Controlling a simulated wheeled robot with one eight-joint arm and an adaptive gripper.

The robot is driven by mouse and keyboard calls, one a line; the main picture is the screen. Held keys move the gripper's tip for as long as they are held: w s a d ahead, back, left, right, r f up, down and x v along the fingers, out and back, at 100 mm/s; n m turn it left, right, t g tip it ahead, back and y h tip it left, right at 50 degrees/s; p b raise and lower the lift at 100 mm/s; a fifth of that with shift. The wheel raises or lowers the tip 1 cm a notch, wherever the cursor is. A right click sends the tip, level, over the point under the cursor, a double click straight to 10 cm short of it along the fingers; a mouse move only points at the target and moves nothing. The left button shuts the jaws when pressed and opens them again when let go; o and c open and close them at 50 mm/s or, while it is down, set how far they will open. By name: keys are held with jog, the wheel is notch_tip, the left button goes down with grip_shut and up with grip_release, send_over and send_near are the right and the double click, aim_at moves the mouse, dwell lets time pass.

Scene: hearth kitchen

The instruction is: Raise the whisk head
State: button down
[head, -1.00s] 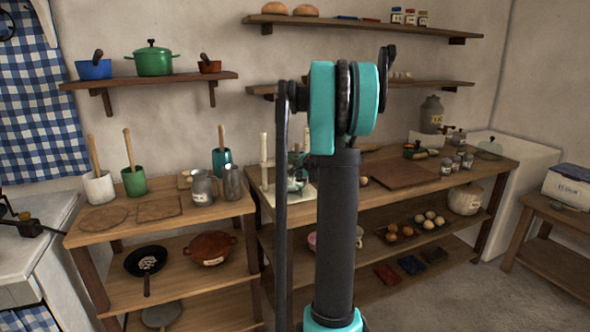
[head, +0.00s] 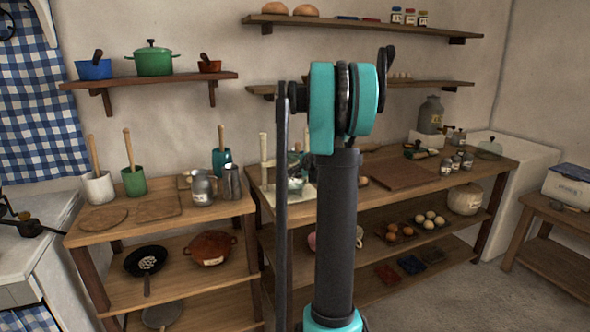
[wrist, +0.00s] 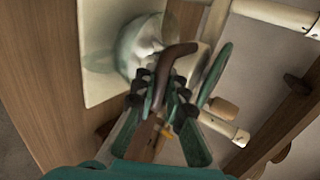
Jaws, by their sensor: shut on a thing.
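The whisk stand is on the wooden table behind my arm, with a white base (head: 295,190) and a pale upright post (head: 264,150). My arm hides much of it. In the wrist view its white base (wrist: 92,60) is at upper left, with a pale greenish bowl (wrist: 136,48) on it. A green wheel-like part (wrist: 215,73) and pale posts (wrist: 278,14) are to the right. My gripper (wrist: 160,92) is shut on a brown curved handle (wrist: 176,52), whose bent end shows beyond the fingertips. I cannot make out the whisk head's wires.
A metal jug (head: 231,182) and a grey jar (head: 202,189) stand on the lower table to the left. A brown board (head: 400,173) lies on the table to the right. A wall shelf (head: 440,84) runs above, behind my arm.

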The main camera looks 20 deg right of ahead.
jog(key=shift+r, duration=3.8)
jog(key=c, duration=1.4)
grip_release()
jog(key=shift+c, duration=0.2)
jog(key=v, duration=0.7)
